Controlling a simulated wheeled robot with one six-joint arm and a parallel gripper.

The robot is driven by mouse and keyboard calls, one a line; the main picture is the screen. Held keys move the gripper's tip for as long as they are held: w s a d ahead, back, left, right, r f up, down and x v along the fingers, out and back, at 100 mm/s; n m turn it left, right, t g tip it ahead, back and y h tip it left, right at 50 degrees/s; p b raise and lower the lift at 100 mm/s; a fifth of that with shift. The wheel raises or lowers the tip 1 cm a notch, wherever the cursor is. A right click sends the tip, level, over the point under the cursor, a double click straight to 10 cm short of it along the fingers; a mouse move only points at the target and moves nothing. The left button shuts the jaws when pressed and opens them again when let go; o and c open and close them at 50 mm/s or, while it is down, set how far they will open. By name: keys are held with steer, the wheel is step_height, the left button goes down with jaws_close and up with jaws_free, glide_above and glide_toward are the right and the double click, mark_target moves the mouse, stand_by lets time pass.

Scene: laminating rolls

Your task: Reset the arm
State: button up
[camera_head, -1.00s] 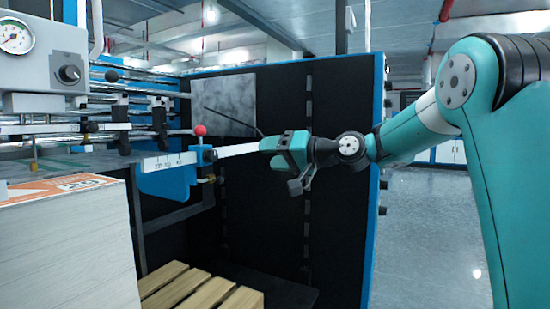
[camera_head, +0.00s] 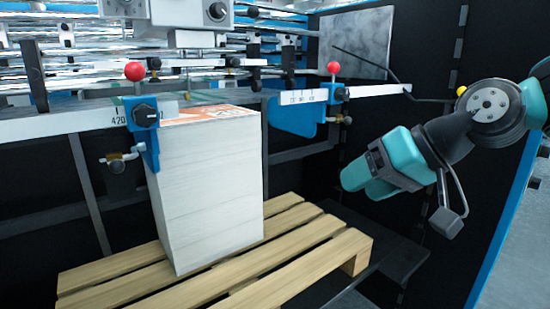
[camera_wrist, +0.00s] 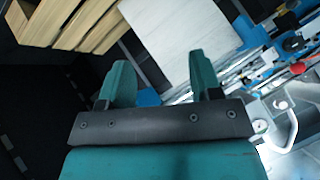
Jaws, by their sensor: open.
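My gripper (camera_head: 362,186) is at the right of the head view, tilted down to the left, in front of the black machine panel. In the wrist view its two teal fingers (camera_wrist: 160,84) stand apart with nothing between them. It is apart from the tall white paper stack (camera_head: 208,190), which stands to its left on a wooden pallet (camera_head: 318,246). The stack also shows beyond the fingers in the wrist view (camera_wrist: 185,40). My upper arm links run out of the head view at the right edge.
A white rail (camera_head: 60,122) with blue brackets and red knobs (camera_head: 134,71) runs across the machine beside the stack. A grey gauge box (camera_head: 185,12) hangs above. The blue-edged black panel (camera_head: 430,90) is close behind my arm. Dark floor space lies below my gripper.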

steer(key=s+f+n+g+h, duration=0.2)
steer(key=s+f, duration=0.2)
steer(key=s, duration=0.4)
steer(key=s+f+n+g+h, duration=0.1)
steer(key=s+f+g, duration=0.2)
steer(key=s, duration=0.6)
step_height(320, 180, up, 12)
steer(key=s+p, duration=0.1)
steer(key=p, duration=1.2)
steer(key=shift+d+r+h, duration=0.15)
steer(key=shift+d+h, duration=0.1)
steer(key=shift+h, duration=0.15)
steer(key=shift+s, duration=0.1)
